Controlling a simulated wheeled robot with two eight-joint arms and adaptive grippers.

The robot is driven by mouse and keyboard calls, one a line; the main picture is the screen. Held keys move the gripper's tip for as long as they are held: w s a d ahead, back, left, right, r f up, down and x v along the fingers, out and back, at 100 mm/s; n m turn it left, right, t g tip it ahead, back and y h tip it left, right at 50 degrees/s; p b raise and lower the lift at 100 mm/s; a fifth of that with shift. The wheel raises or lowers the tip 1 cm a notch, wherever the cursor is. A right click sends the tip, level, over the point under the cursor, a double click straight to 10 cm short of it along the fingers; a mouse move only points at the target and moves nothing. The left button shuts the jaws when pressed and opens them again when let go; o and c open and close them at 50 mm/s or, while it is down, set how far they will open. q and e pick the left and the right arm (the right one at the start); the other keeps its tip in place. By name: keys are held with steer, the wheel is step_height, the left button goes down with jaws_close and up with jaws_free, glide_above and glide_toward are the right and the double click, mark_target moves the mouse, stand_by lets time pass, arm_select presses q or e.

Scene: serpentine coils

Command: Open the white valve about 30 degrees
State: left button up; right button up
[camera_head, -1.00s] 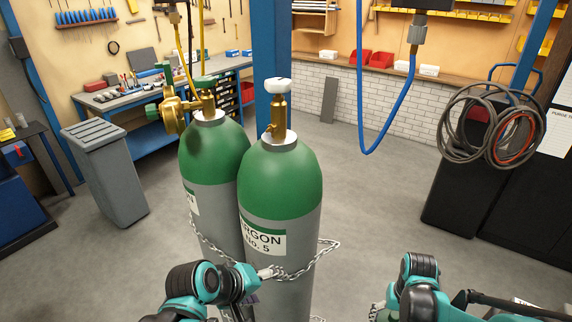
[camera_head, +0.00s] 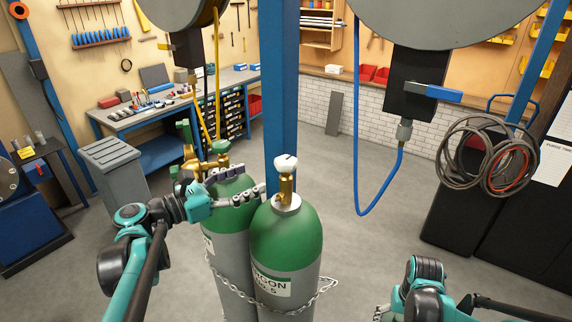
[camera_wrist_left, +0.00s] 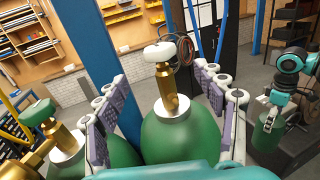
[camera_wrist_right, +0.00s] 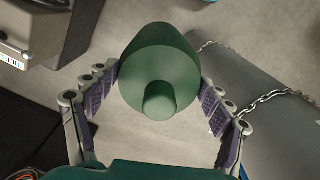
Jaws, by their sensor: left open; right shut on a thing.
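The white valve (camera_head: 285,163) is a white knob on a brass stem atop the front green-and-grey argon cylinder (camera_head: 288,240). It also shows in the left wrist view (camera_wrist_left: 160,52), upright between my spread fingers. My left gripper (camera_head: 254,181) is open just left of the brass stem, with its fingers pointing toward it. I see no finger touching the knob. My right gripper (camera_wrist_right: 160,82) is shut on a dark green cap-like piece (camera_wrist_right: 160,60), low and right of the cylinders. In the head view that hand is mostly cut off at the bottom edge.
A second cylinder (camera_head: 222,245) with a green-topped valve (camera_head: 220,147) and brass regulator stands close on the left. A chain (camera_head: 240,294) crosses both cylinders. A blue post (camera_head: 281,100) stands behind. A blue hose (camera_head: 358,170) hangs to the right. Floor on the right is open.

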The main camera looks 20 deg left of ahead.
mark_target(287, 159)
arm_select(q)
steer(key=p+x, duration=0.1)
steer(key=x, duration=1.1)
steer(key=shift+r, duration=0.15)
steer(key=c, duration=1.2)
